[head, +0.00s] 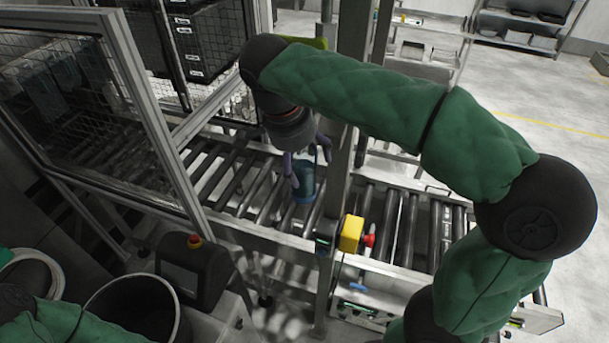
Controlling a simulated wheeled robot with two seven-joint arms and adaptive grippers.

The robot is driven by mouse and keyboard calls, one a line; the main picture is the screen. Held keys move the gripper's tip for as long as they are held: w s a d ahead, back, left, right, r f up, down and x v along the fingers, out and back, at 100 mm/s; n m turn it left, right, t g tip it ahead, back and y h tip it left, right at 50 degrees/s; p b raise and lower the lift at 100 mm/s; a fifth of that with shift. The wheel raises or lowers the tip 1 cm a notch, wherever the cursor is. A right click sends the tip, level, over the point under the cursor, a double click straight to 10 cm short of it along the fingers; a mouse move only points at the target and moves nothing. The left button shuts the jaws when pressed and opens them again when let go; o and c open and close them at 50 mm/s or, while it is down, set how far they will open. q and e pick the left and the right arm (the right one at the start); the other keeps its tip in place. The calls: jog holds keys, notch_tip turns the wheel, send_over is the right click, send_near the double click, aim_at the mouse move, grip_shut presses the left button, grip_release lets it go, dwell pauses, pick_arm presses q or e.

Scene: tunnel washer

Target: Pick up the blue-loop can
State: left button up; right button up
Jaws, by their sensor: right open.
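A blue-teal can (303,182) stands upright on the roller conveyor (243,190), just left of a metal post. I take it for the blue-loop can; its loop cannot be made out at this size. My right arm reaches over from the right, and my right gripper (308,170) points down at the can. Its fingers are open on either side of the can's upper part; whether they touch it cannot be told. My left gripper is out of view; only part of my left arm shows at the lower left.
A metal post (338,190) stands close right of the can. A yellow box with a red stop button (351,234) is mounted beside it. A mesh-panelled frame (75,110) rises at left. Dark crates (205,40) stand behind. A bin (140,305) and control box (190,270) are in front.

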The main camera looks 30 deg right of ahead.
jog(key=shift+w+a+f, duration=0.1)
jog(key=shift+w+f, duration=0.05)
jog(key=shift+w, duration=0.05)
jog(key=shift+s, duration=0.25)
jog(key=c, duration=1)
jog(key=shift+w, duration=0.1)
grip_shut()
